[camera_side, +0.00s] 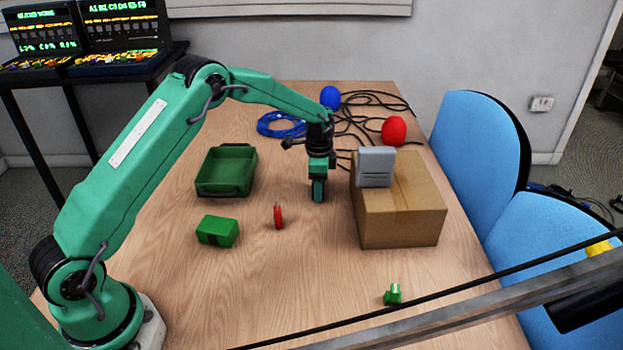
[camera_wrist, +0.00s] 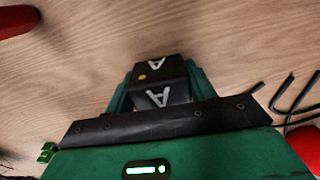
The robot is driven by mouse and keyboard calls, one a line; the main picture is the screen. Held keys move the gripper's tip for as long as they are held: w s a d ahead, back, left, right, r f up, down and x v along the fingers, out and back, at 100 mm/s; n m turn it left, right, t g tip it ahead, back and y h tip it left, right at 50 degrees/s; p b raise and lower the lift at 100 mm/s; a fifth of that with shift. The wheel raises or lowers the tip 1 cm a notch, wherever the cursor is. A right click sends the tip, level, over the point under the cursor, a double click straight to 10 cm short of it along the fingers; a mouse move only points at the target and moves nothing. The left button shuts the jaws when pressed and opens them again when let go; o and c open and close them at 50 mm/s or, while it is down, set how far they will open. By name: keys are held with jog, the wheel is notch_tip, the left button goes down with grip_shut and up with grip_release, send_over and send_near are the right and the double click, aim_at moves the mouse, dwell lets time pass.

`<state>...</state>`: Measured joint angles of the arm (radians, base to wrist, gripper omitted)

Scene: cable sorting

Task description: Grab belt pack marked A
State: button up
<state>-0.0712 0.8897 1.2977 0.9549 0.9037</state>
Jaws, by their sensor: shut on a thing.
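In the wrist view, a black belt pack marked A (camera_wrist: 158,70) sits between the two green jaws of my gripper (camera_wrist: 158,88). A white A shows on two of its faces, with a small yellow-orange dot beside them. My gripper is shut on it. In the side view, my gripper (camera_side: 318,188) points straight down over the middle of the table, just left of the cardboard box. The pack cannot be made out there, hidden by the jaws. I cannot tell whether the pack touches the table.
A cardboard box (camera_side: 400,218) with a grey case (camera_side: 376,167) stands close right of my gripper. A green tray (camera_side: 226,190), green block (camera_side: 218,232) and red item (camera_side: 278,216) lie left. Black cables (camera_side: 372,100) lie behind. The front middle table is mostly clear.

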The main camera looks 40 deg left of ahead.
notch_tip(320, 180, up, 10)
jog(key=shift+f, duration=0.1)
dwell(0.4)
jog(key=shift+a, duration=0.1)
dwell(0.4)
